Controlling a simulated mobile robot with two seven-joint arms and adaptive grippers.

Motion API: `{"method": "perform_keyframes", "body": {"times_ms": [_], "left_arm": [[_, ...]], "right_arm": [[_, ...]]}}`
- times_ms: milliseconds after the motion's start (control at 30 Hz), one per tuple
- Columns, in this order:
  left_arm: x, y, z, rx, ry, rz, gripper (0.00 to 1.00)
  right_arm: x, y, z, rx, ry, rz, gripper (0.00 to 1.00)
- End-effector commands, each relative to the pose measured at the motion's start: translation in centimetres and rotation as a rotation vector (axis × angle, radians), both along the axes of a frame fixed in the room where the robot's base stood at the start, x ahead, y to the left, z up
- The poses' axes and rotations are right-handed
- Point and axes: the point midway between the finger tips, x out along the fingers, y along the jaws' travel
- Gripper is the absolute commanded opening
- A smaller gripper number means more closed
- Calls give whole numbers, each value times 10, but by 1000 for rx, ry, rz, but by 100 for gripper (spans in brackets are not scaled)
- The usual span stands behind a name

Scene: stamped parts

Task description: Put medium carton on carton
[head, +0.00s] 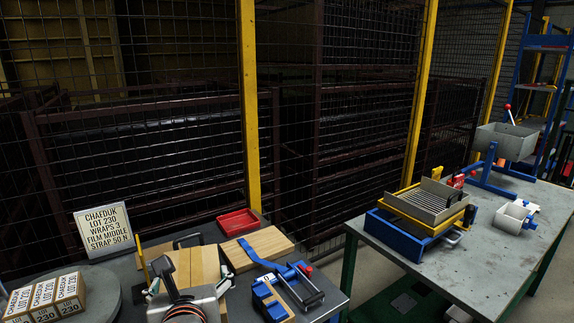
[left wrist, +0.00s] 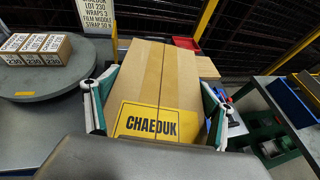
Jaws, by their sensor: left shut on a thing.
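My left gripper (head: 188,290) is shut on a brown carton (head: 206,265), one finger on each side of it. In the left wrist view this carton (left wrist: 155,82) fills the middle, with a pale tape seam and a yellow CHAEDUK label (left wrist: 148,121). The gripper (left wrist: 153,108) hides its lower edges. I cannot tell whether its underside touches anything. Another brown carton (head: 268,246) lies on the dark table to the right of the held one; it partly shows behind it in the left wrist view (left wrist: 207,68). My right gripper is not in view.
Several small labelled cartons (head: 45,298) stand on a grey round turntable (head: 98,284) at left, near a sign (head: 103,229). A red tray (head: 238,222) sits behind the cartons. Blue tools (head: 287,288) crowd the table's right end. A second table (head: 480,235) stands right, beyond a gap.

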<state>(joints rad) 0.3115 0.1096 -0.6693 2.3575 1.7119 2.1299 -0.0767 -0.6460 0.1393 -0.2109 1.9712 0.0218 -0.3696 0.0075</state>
Motion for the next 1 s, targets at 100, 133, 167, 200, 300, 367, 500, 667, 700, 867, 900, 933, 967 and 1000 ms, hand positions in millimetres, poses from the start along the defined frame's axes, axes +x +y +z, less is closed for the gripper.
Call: {"method": "perform_keyframes", "body": {"times_ms": [100,133,167,200,300,367,500,667,700,867,900,933,967,1000], "left_arm": [[-22,17,-12,3,-5,60,27],[-27,21,-15,5,-6,75,27],[-32,24,-18,4,-7,88,27],[-38,29,-21,6,-7,104,27],[-51,37,-26,7,-12,138,27],[-56,41,-29,10,-12,150,27],[-64,46,-32,9,-14,169,27],[-65,47,-32,13,-18,173,27],[-65,47,-32,11,-18,172,27],[-64,47,-32,11,-17,172,27],[-64,47,-32,11,-17,172,27],[-64,46,-32,11,-17,172,27],[-64,46,-32,11,-17,172,27],[-64,46,-32,11,-17,172,27]], "right_arm": [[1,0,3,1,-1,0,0],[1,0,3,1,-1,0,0],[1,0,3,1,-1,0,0],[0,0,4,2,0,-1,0],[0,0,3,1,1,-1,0],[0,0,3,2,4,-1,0],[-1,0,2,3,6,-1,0],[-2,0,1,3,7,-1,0],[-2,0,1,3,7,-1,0],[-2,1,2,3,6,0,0],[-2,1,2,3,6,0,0],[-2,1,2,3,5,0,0],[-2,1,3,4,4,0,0],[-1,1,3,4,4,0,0]]}}
